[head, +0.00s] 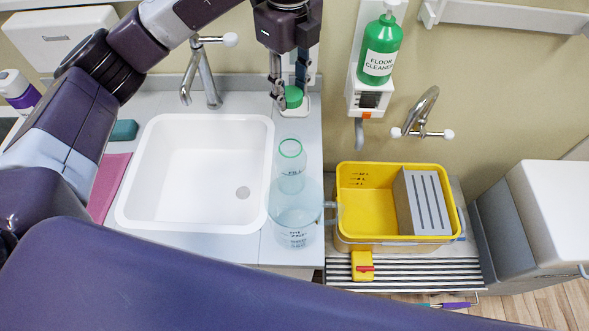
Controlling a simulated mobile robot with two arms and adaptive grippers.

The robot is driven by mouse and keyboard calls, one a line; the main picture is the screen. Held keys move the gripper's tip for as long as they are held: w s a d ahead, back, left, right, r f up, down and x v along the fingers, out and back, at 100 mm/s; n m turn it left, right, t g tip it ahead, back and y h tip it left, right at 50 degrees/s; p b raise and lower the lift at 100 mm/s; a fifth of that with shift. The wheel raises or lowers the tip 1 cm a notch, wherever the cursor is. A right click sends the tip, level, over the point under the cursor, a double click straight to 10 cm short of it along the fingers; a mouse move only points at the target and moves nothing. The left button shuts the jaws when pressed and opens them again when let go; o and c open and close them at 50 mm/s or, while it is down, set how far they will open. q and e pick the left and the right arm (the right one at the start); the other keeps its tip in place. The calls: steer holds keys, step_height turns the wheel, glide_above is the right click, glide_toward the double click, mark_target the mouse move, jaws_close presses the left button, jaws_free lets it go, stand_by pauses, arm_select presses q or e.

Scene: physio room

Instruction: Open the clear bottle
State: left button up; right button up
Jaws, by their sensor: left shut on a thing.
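The clear bottle (291,183) stands on the counter to the right of the sink. Its mouth shows a green ring and no cap sits on it. My left gripper (289,92) points down beyond the bottle, near the wall. It is shut on a green cap (293,97), which is apart from the bottle. A small white dish (296,112) lies below the cap; I cannot tell whether the cap touches it. My right gripper is out of view.
A clear jug (298,218) stands in front of the bottle, overlapping it in view. The white sink (188,178) and tap (204,80) are on the left. A yellow tub (365,230) stands right, below a green floor cleaner bottle (381,48) on the wall.

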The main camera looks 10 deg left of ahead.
arm_select(q)
steer(key=n, duration=0.5)
steer(key=shift+w+d+r+p, duration=0.3)
steer(key=shift+d, duration=0.1)
step_height(320, 180, down, 16)
steer(key=shift+r+p, duration=0.2)
steer(key=shift+p, duration=0.75)
step_height(320, 180, down, 4)
steer(key=shift+f+p, duration=0.15)
steer(key=shift+p, duration=0.3)
steer(key=shift+f, duration=0.1)
steer(key=o, duration=1.3)
steer(key=shift+c, duration=0.2)
